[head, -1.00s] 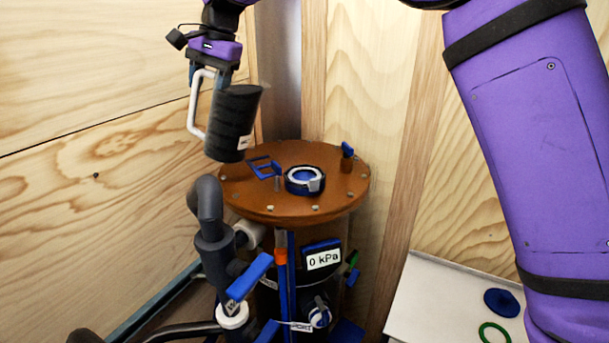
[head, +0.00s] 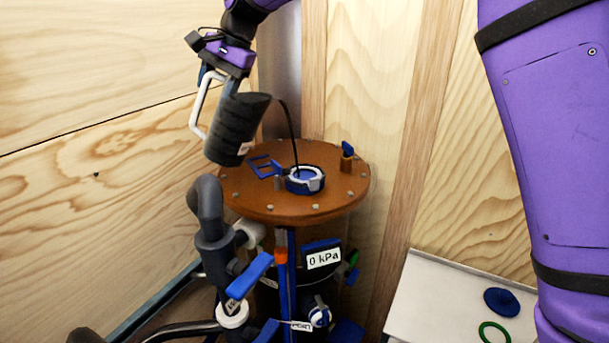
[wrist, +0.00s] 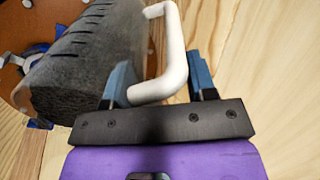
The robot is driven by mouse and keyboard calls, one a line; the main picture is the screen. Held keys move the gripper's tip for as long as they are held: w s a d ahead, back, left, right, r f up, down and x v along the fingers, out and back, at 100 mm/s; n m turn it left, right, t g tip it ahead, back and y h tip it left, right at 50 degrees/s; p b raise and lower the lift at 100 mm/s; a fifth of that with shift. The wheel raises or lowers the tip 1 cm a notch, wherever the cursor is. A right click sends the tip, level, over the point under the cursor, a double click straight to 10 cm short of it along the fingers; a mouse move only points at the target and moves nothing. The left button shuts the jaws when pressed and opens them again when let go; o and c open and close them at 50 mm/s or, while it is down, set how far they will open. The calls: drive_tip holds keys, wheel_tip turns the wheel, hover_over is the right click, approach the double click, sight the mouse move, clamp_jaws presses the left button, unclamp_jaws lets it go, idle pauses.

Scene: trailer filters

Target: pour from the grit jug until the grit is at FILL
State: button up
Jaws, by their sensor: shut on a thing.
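My gripper (head: 219,82) is shut on the white handle of the grit jug (head: 238,128), a dark ribbed cylinder with a small white label. The jug is tilted to the right, above the tank's brown flanged lid (head: 255,205). A thin dark stream (head: 291,132) arcs from the jug's rim down to the blue-and-white port (head: 306,179) in the lid. The grit level and any FILL mark are not visible.
A grey pipe with blue-handled valves (head: 250,275) stands at the tank's front left. A gauge reads 0 kPa (head: 323,258). A white table (head: 430,295) at right holds a blue disc (head: 502,302) and a green ring (head: 494,332). Wooden walls stand close behind.

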sight(244, 97)
drive_tip(key=shift+d, duration=0.25)
drive_tip(key=shift+s+d+r+y+p, duration=0.1)
drive_tip(key=shift+d+y+p, duration=0.2)
drive_tip(key=shift+d+y, duration=0.8)
idle(0.9)
drive_tip(key=shift+s+d+f+t+y+p, duration=0.1)
drive_tip(key=shift+d+f+t+y+p, duration=0.2)
drive_tip(key=shift+d+f+y+p, duration=0.9)
idle(4.5)
